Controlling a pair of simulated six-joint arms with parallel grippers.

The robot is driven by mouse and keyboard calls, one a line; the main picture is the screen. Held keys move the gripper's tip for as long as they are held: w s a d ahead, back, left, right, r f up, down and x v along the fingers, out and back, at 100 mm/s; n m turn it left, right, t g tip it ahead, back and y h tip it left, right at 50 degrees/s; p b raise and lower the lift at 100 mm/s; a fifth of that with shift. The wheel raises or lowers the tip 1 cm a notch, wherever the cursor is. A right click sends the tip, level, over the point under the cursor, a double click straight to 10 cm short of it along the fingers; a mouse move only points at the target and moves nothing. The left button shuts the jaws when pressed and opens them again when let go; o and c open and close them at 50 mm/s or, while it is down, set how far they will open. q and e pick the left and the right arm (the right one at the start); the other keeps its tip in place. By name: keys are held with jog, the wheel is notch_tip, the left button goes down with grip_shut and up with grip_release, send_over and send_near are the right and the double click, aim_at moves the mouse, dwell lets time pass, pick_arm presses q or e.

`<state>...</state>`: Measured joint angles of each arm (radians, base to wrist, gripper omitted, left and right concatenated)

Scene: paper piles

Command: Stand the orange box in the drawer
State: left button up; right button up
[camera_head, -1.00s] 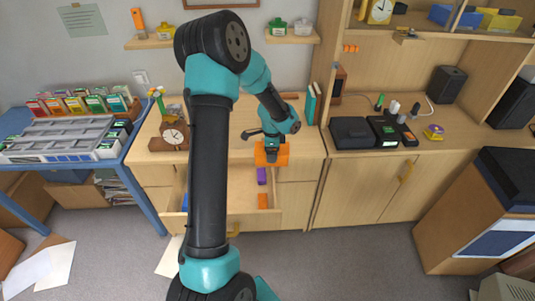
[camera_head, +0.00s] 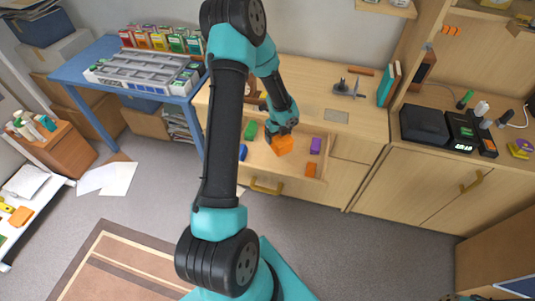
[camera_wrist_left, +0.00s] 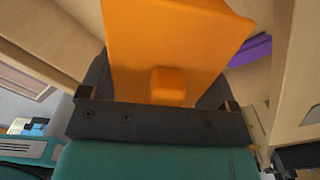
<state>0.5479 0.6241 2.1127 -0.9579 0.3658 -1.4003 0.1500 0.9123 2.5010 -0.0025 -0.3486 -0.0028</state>
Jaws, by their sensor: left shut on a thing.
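My left gripper (camera_head: 284,132) is shut on the orange box (camera_head: 283,145), which is at the open drawer (camera_head: 257,157). In the left wrist view the orange box (camera_wrist_left: 170,45) fills the space ahead of the gripper (camera_wrist_left: 165,100), tilted in the picture, with a small orange knob on its near face. I cannot tell whether the box touches the drawer floor. A green block (camera_head: 250,130), a blue one (camera_head: 243,152), a purple one (camera_head: 315,145) and a smaller orange one (camera_head: 310,170) lie in the drawer around it. My right gripper is out of view.
The cabinet top (camera_head: 340,115) behind the drawer holds a dark tool (camera_head: 348,88) and upright books (camera_head: 389,83). A blue table (camera_head: 75,83) with a grey tray stands to the left. The drawer's yellow handle (camera_head: 266,187) faces the open floor.

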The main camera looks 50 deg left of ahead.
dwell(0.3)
pick_arm(q)
jog(key=shift+f, duration=2.9)
jog(key=shift+f, duration=0.1)
jog(key=shift+f, duration=2)
jog(key=shift+f, duration=0.15)
jog(key=o, duration=0.8)
jog(key=shift+r, duration=6.2)
